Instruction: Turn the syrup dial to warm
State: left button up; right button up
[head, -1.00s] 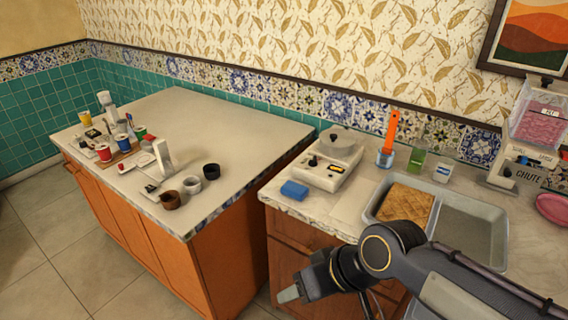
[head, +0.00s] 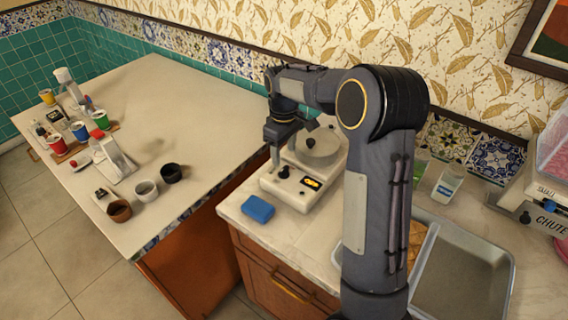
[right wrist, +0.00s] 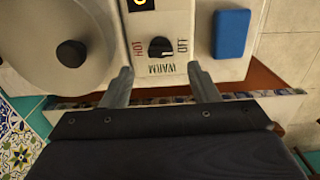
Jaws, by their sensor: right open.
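The syrup warmer (head: 294,196) is a white box with a grey round lidded pot (head: 318,147) on the right counter. Its black dial (head: 284,172) is on top; it also shows in the right wrist view (right wrist: 160,47), between the labels HOT, OFF and WARM (right wrist: 161,69). A pale mark on the dial appears to face OFF, at its right. My right gripper (right wrist: 161,72) is open and empty, its fingertips on either side of WARM, apart from the dial in the picture. In the head view the right gripper (head: 284,138) is above the warmer. My left gripper is not in view.
A blue sponge (head: 257,208) lies beside the warmer. A grey metal tray (head: 465,270) and a clear jar (head: 447,184) stand at the right. Cups and a paper-towel-like white stand (head: 111,155) are on the left island (head: 190,120), across a gap.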

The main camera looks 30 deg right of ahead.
aim_at(284, 168)
notch_tip(284, 168, down, 6)
jog(key=shift+r, duration=0.1)
jog(key=c, duration=1)
